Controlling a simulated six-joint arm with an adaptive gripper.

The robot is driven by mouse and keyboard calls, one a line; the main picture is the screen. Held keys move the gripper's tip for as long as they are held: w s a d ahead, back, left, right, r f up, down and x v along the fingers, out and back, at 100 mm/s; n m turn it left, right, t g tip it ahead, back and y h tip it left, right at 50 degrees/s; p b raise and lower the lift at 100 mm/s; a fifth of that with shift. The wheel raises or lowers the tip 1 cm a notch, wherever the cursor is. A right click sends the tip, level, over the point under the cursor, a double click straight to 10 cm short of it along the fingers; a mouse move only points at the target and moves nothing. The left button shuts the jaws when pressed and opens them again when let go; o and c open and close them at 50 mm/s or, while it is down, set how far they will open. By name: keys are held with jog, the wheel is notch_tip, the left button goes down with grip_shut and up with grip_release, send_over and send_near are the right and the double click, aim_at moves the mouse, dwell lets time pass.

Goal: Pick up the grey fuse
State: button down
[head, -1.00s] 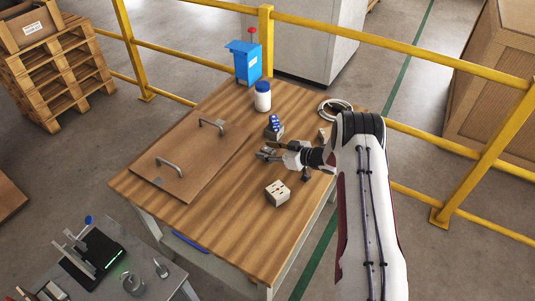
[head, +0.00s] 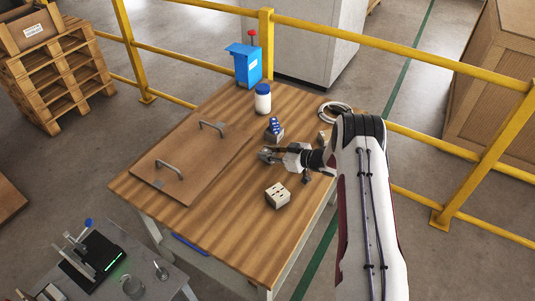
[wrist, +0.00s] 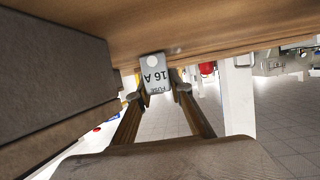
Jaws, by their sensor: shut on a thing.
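In the head view my gripper (head: 267,154) is low over the middle of the wooden table (head: 235,215). The fuse is too small to make out there. Whether it touches the table cannot be told.
A grey block with a blue top (head: 275,130) stands just behind my gripper. A pale block with holes (head: 278,195) stands in front. A white bottle (head: 262,100), a blue box (head: 246,66) and a cable coil (head: 334,108) are farther back. A handled board (head: 195,150) lies left.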

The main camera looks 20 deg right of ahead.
aim_at(267, 151)
jog(key=shift+r, duration=4.9)
